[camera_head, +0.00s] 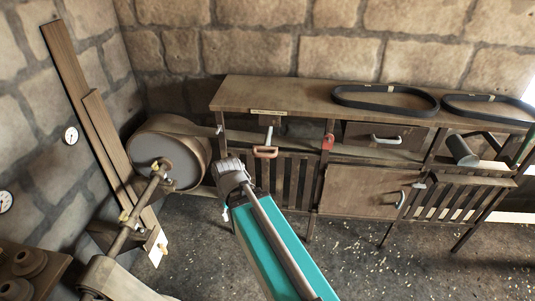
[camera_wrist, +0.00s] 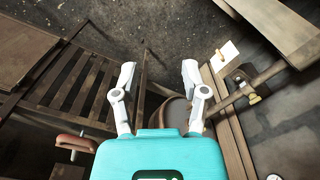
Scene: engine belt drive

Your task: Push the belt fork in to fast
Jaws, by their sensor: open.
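A reddish-brown handle on a metal stem (camera_head: 265,152), which looks like the belt fork's handle, sticks out from the bench front under a small label strip (camera_head: 268,112). It also shows in the wrist view at the lower left (camera_wrist: 76,142). My gripper (camera_wrist: 158,72) is open, with its two white fingers apart and nothing between them. The handle lies outside the fingers, to their left in the wrist view, and apart from them. In the head view my arm covers most of the gripper. The label's writing is too small to read.
A large drum pulley (camera_head: 182,150) and a shaft (camera_head: 138,212) stand left of the bench (camera_head: 300,92). Two black belts (camera_head: 385,101) lie on the bench top. Slatted panels and a cabinet door (camera_head: 362,193) line its front. Speckled floor lies open at front right.

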